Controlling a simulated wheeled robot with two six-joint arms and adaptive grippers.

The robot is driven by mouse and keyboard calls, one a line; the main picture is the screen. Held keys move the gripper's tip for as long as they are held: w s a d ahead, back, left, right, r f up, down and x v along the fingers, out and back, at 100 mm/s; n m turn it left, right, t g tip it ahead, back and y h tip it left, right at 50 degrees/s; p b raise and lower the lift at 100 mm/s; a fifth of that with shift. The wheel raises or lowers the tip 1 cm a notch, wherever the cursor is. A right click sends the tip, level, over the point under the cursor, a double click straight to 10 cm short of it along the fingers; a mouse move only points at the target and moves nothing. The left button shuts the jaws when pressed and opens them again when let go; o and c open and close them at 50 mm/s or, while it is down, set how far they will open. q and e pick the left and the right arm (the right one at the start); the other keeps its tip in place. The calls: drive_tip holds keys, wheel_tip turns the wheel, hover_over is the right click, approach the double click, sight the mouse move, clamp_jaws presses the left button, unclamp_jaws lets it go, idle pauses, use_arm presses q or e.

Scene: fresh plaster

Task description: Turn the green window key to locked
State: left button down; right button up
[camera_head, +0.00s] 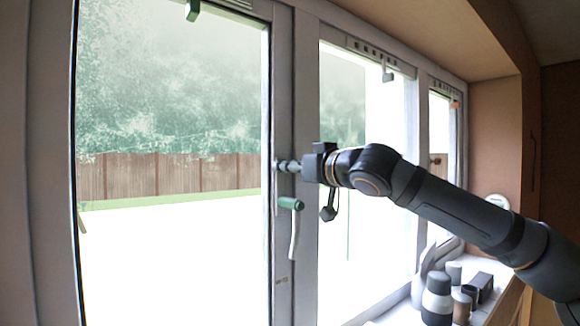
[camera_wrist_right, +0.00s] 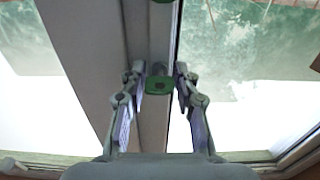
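The green window key (camera_head: 290,203) is a small green knob on the grey window frame (camera_head: 283,120), with a pale handle (camera_head: 294,238) hanging down just below it. In the right wrist view, a green piece that looks like the key (camera_wrist_right: 159,86) lies between my fingertips. My right gripper (camera_head: 283,166) reaches in from the right, close to the frame and a little above the key in the head view. In the wrist view its two fingers (camera_wrist_right: 161,76) are spread, with a gap on each side of the green piece. My left gripper is not in view.
Several bottles and cups, including a dark and white bottle (camera_head: 437,298), stand on the sill at lower right, below my right arm. The glass panes are on both sides of the frame.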

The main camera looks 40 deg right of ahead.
clamp_jaws()
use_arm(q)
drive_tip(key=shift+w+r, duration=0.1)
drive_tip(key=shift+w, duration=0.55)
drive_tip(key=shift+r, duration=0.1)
use_arm(e)
drive_tip(key=shift+n, duration=0.4)
drive_tip(key=n, duration=0.3)
drive_tip(key=shift+p, duration=0.3)
drive_tip(key=n, duration=0.4)
drive_tip(key=shift+n, duration=0.3)
drive_tip(key=n, duration=0.4)
drive_tip(key=shift+n, duration=0.3)
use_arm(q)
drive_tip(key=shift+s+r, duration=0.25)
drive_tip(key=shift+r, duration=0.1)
use_arm(e)
drive_tip(key=n, duration=0.4)
drive_tip(key=shift+n, duration=0.6)
